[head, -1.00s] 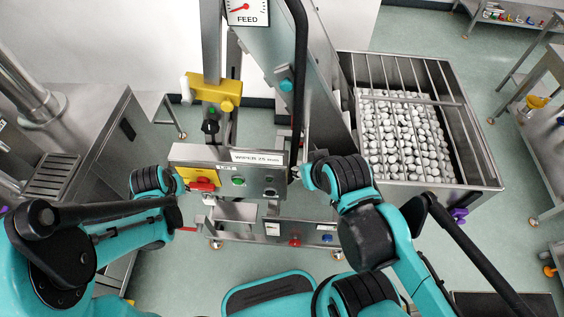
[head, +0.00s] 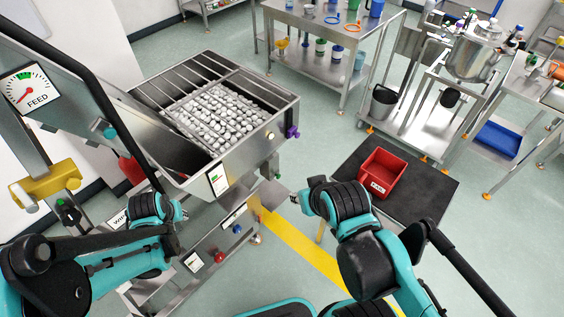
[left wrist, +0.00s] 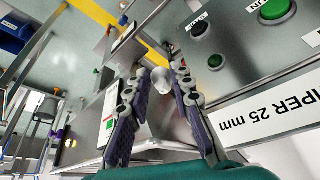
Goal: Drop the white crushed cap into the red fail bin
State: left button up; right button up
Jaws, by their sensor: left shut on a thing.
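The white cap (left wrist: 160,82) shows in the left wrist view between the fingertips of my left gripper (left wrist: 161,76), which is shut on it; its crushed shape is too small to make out. In the head view my left gripper (head: 181,210) is at the left, in front of the machine, and the cap is not discernible there. The red fail bin (head: 369,187) stands on a black-topped table right of centre, well to the right of my left gripper, with its open top showing. My right gripper (head: 297,199) is left of the bin; its fingers are too small to judge.
A steel hopper (head: 277,118) full of white caps stands behind my left gripper, on the machine. The machine's panel, with green button (left wrist: 278,10), is close in the left wrist view. The black table (head: 425,187) has bare room around the bin. A steel trolley (head: 405,130) stands behind it.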

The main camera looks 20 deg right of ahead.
aim_at(378, 176)
jog(key=i+z, duration=0.15)
jog(key=z, duration=0.35)
jog(key=i+z, duration=0.2)
jog(key=z, duration=0.25)
jog(key=i+z, duration=0.15)
jog(key=z, duration=0.35)
jog(key=i+j+z, duration=0.15)
jog(key=z, duration=0.3)
